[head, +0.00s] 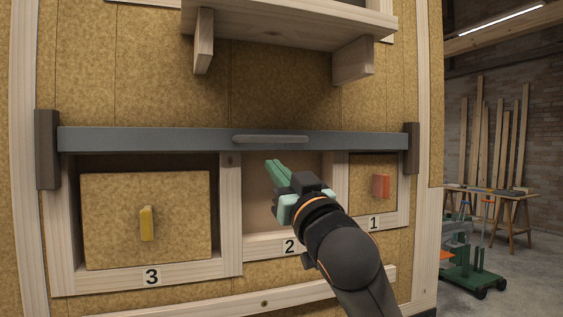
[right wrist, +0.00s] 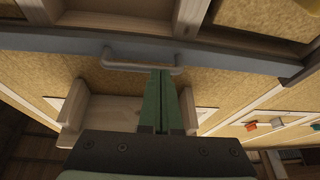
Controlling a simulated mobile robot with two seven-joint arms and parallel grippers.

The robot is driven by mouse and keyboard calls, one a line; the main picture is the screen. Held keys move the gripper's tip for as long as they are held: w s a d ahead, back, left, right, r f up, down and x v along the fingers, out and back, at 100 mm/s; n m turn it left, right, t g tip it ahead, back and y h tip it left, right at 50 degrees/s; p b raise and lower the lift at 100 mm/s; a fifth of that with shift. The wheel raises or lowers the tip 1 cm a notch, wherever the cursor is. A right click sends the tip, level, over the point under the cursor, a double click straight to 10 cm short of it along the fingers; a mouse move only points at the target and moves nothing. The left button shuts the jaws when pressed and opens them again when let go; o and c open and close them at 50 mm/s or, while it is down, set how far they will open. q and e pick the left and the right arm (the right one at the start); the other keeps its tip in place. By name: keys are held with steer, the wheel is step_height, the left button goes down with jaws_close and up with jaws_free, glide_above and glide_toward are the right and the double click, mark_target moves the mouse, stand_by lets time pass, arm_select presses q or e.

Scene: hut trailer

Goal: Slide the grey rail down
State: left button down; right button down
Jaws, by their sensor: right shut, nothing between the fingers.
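The grey rail (head: 180,140) runs level across the wall, just above a row of numbered compartments. A raised grey handle (head: 270,139) sits on its middle. The rail also shows in the right wrist view (right wrist: 225,57), with the handle (right wrist: 142,67) at the fingertips. My right gripper (head: 274,165) is shut and empty. In the head view its tips are a little below the handle, in front of compartment 2. In the right wrist view the tips (right wrist: 164,72) overlap the handle's edge; I cannot tell whether they touch. My left gripper is not in view.
Dark brown blocks (head: 47,150) and (head: 412,148) stand at the rail's ends. Compartment 3 holds a panel (head: 110,215) with a yellow handle (head: 147,223); compartment 1 has a red handle (head: 381,186). A wooden shelf (head: 290,22) juts out above. A green cart (head: 475,275) stands at right.

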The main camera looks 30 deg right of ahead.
steer(key=s+d+r+m+h, duration=0.1)
steer(key=s+r+h, duration=0.1)
steer(key=s+r, duration=0.3)
steer(key=shift+d+r+m+t+b, duration=0.25)
steer(key=shift+m+t+b, duration=0.05)
steer(key=shift+t, duration=0.1)
step_height(320, 180, up, 5)
steer(key=p, duration=0.3)
glide_above(271, 139)
steer(key=s, duration=0.3)
step_height(271, 139, down, 9)
steer(key=b, duration=0.4)
steer(key=shift+w+d+r+b, duration=0.2)
steer(key=shift+w+d+b, duration=0.1)
steer(key=shift+w+d, duration=0.15)
steer(key=shift+r, duration=0.1)
